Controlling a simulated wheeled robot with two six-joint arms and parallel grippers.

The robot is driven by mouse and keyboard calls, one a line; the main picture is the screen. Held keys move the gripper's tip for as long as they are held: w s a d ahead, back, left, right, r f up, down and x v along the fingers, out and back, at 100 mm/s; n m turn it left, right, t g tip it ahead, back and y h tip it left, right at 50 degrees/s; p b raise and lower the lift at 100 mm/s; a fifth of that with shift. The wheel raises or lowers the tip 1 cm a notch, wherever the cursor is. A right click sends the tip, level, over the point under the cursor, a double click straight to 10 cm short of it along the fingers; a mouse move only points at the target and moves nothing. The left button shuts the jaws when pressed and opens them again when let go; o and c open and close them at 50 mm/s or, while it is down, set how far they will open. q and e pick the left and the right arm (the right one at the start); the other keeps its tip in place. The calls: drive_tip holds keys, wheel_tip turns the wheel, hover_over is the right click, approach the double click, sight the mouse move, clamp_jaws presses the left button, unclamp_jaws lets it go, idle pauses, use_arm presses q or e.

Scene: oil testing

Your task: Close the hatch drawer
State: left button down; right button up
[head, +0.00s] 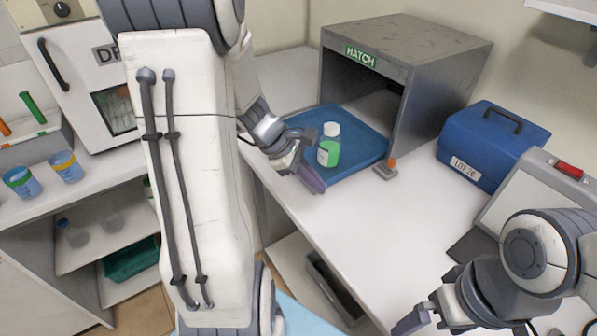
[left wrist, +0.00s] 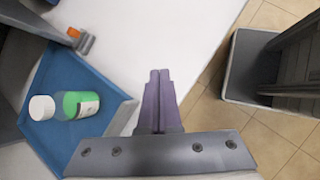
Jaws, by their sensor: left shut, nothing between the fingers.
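The grey hatch (head: 440,62) stands on the counter with its front open. Its blue drawer (head: 372,150) is slid out in front and holds a green bottle with a white cap (head: 329,150). The drawer (left wrist: 105,88) and the bottle (left wrist: 78,105) also show in the left wrist view. My left gripper (head: 316,186) is shut and empty at the front edge of the drawer; its purple fingers (left wrist: 158,95) are together, and I cannot tell whether they touch the drawer. My right gripper (head: 415,320) is low at the right, over the front of the counter, partly cut off by the frame.
An orange-topped metal latch (head: 386,168) sits beside the drawer's right corner. A blue toolbox (head: 490,145) stands right of the hatch. A white oven-like cabinet (head: 80,75) and cups (head: 65,166) are at left.

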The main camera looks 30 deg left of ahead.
use_arm(q)
drive_tip(key=s+a+f+n+t+y+b, duration=0.1)
drive_tip(key=a+f+n+t, duration=0.1)
drive_tip(key=a+n, duration=0.45)
drive_tip(key=s+a+f+n+t+y, duration=0.15)
drive_tip(key=a+n, duration=0.25)
drive_tip(key=a, duration=0.6)
approach(299, 178)
drive_tip(key=f, duration=0.2)
drive_tip(key=s+f+t, duration=0.1)
drive_tip(key=shift+d+f+n+b, duration=0.25)
drive_tip(key=shift+f+n+b, duration=0.05)
drive_tip(key=shift+f+n, duration=0.1)
drive_tip(key=w, duration=0.1)
drive_tip(key=w+d+p, duration=0.1)
drive_tip(key=w, duration=0.1)
drive_tip(key=shift+w+d+r, duration=0.1)
drive_tip(key=shift+w+d, duration=0.1)
drive_tip(key=shift+w, duration=0.3)
